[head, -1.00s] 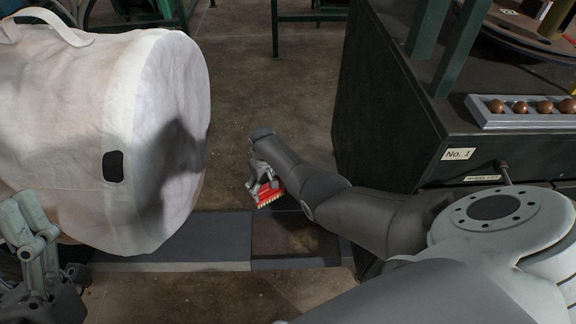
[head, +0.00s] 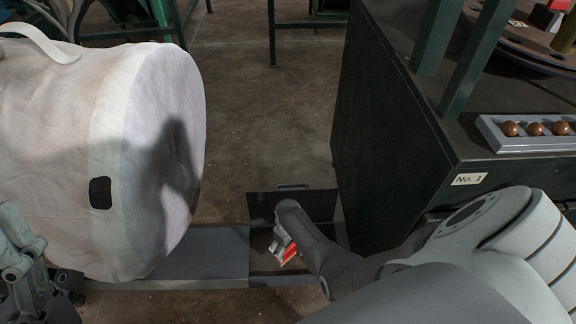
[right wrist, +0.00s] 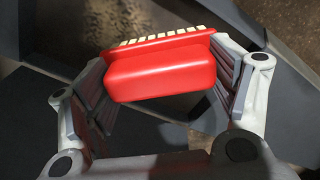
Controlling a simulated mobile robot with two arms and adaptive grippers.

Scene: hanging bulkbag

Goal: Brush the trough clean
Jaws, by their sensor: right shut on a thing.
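I cannot tell whether the bristles touch the trough. Part of the trough is hidden behind my right arm. My left gripper (head: 38,275) is at the lower left beside the bag, partly cut off by the frame; its opening is unclear.
A large white bulk bag (head: 150,150) hangs at the left. A dark panel with a handle (head: 300,204) stands behind the trough. A black cabinet marked No. 1 (head: 390,130) stands close on the right, with a tray of brown balls (head: 490,130) on top. A grey beam (head: 205,255) runs left.

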